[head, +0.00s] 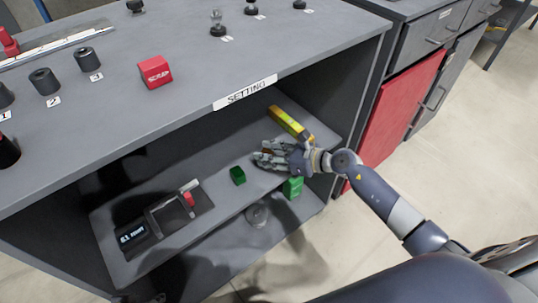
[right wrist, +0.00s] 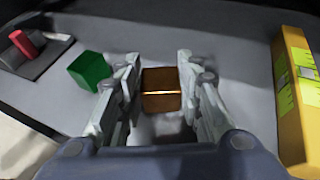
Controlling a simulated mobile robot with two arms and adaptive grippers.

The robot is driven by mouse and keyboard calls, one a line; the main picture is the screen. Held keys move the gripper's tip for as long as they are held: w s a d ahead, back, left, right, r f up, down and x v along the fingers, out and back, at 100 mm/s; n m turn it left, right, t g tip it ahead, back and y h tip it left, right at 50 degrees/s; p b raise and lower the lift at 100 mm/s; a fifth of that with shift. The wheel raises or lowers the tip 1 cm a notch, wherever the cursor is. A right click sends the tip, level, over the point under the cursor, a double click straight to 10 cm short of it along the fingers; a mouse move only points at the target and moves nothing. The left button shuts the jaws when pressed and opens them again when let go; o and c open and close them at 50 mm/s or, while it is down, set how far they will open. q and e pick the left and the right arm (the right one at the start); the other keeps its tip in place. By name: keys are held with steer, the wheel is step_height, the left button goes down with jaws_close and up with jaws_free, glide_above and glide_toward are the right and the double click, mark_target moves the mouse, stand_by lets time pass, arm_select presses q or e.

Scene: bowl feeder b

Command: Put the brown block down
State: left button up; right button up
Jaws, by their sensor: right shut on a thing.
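The brown block (right wrist: 160,79) is between the two fingers of my right gripper (right wrist: 157,62) in the right wrist view. My right gripper is shut on it, over the grey shelf inside the bench. In the head view my right gripper (head: 263,158) reaches in over the shelf from the right, and its fingers mostly hide the block. Whether the block touches the shelf cannot be told. My left gripper is not in view.
A green block (head: 238,175) lies left of my gripper, and more green (head: 292,187) shows near the shelf's front edge. A yellow spirit level (head: 290,123) lies behind. A dark tool with a red part (head: 160,215) lies left. The bench top (head: 200,110) overhangs the shelf.

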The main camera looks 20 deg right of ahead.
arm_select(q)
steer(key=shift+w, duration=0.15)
arm_select(e)
steer(key=o, duration=1.3)
steer(key=shift+c, duration=0.2)
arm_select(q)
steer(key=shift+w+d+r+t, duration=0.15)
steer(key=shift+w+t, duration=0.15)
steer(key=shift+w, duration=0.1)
